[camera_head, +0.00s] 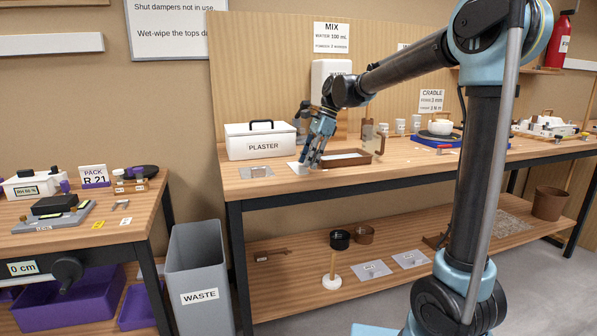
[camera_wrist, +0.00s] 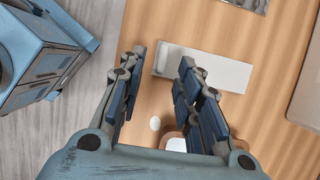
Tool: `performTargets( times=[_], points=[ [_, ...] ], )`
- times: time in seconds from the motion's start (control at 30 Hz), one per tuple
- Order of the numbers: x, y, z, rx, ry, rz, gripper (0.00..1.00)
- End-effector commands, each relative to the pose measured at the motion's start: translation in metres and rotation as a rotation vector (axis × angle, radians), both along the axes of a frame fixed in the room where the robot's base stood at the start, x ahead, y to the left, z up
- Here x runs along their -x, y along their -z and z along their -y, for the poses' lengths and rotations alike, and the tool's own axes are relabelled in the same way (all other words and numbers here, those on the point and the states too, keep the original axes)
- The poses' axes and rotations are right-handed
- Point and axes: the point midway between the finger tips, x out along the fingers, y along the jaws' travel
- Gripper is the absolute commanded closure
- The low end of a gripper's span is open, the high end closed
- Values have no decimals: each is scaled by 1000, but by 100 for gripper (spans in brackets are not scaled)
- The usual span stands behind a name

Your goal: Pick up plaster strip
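The plaster strip (camera_wrist: 222,72) looks like a flat whitish rectangle lying on the wooden bench. In the wrist view its left end shows between my fingertips, and the right finger covers part of it. In the head view a pale piece (camera_head: 297,168), likely the strip, shows beside my fingers. My gripper (camera_wrist: 163,62) is open and empty, pointing down at the bench. In the head view my gripper (camera_head: 309,162) hangs just left of a brown tray. I cannot tell the height of the fingertips above the strip.
The brown tray (camera_head: 377,156) with white contents stands right of my gripper. The white PLASTER box (camera_head: 262,147) stands behind on the left. A small metal plate (camera_head: 252,172) lies near the bench's left end. A grey WASTE bin (camera_head: 199,270) stands on the floor.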

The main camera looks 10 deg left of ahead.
Motion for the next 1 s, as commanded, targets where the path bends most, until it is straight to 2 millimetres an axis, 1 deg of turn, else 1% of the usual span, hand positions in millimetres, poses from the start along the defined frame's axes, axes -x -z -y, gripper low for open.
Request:
performTargets(
  times=[0.03, 0.17, 0.4, 0.43, 0.47, 0.5, 0.57, 0.9, 1.0],
  points=[
    [2, 6, -2, 0, -1, 0, 68],
    [4, 14, -5, 0, 1, 0, 68],
    [4, 16, -5, 0, 1, 0, 68],
    [4, 16, -5, 0, 1, 0, 71],
    [4, 16, -5, 0, 1, 0, 77],
    [4, 16, -5, 0, 1, 0, 86],
    [4, 16, -5, 0, 1, 0, 100],
    [4, 15, -5, 0, 1, 0, 100],
    [4, 12, -5, 0, 1, 0, 100]
  ],
)
